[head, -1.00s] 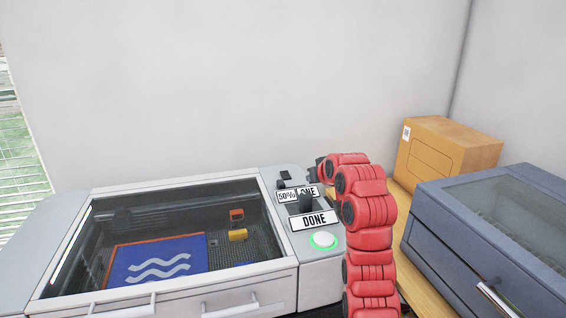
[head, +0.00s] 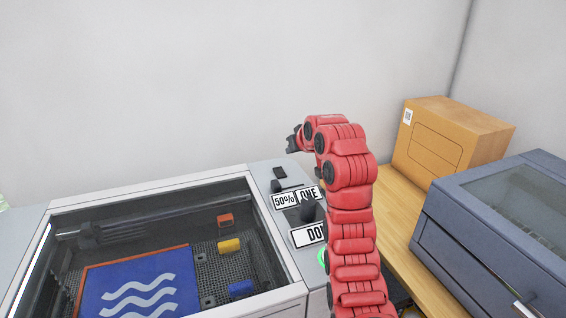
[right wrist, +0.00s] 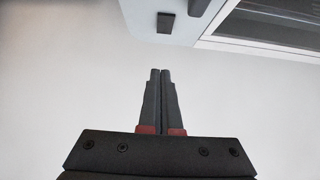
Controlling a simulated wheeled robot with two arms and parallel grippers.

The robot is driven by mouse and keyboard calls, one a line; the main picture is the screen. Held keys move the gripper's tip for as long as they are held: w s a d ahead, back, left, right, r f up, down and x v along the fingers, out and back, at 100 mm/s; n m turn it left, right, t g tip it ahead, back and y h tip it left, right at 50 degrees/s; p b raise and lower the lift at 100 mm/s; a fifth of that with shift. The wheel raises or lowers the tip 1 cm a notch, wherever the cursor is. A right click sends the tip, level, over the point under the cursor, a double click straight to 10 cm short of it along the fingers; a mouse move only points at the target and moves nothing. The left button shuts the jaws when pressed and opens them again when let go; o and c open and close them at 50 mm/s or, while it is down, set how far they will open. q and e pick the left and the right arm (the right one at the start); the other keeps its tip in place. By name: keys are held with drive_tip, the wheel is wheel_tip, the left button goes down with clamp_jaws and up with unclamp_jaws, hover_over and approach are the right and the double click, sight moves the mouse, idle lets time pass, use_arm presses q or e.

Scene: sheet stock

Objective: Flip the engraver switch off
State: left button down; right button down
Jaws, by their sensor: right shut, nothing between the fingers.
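The engraver (head: 150,195) is a light grey machine with a glass lid, at the lower left of the head view. A small black switch (head: 279,172) sits at the back of its right-hand control panel. What looks like the same switch shows at the top of the right wrist view (right wrist: 166,22); its on or off position cannot be told. My right gripper (head: 292,141) is above the panel's back end, apart from the switch. In the right wrist view its fingers (right wrist: 160,72) are together and empty, pointing toward the switch. My left gripper is out of view.
A cardboard box (head: 450,145) and a blue-grey machine (head: 490,225) stand to the right. A wall is behind.

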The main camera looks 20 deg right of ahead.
drive_tip(key=p, duration=0.4)
hover_over(279, 168)
drive_tip(key=s, duration=0.3)
wheel_tip(279, 168, down, 6)
drive_tip(key=shift+s+d+r, duration=0.1)
drive_tip(key=f+p, duration=0.2)
drive_tip(key=f, duration=0.1)
drive_tip(key=shift+w+f, duration=0.2)
drive_tip(key=shift+f, duration=0.05)
drive_tip(key=shift+f+p, duration=0.3)
drive_tip(key=shift+f, duration=0.1)
drive_tip(key=shift+w, duration=0.1)
drive_tip(key=shift+w+f+b, duration=0.15)
drive_tip(key=shift+f+b, duration=0.1)
drive_tip(key=shift+b, duration=0.7)
drive_tip(key=shift+g, duration=0.4)
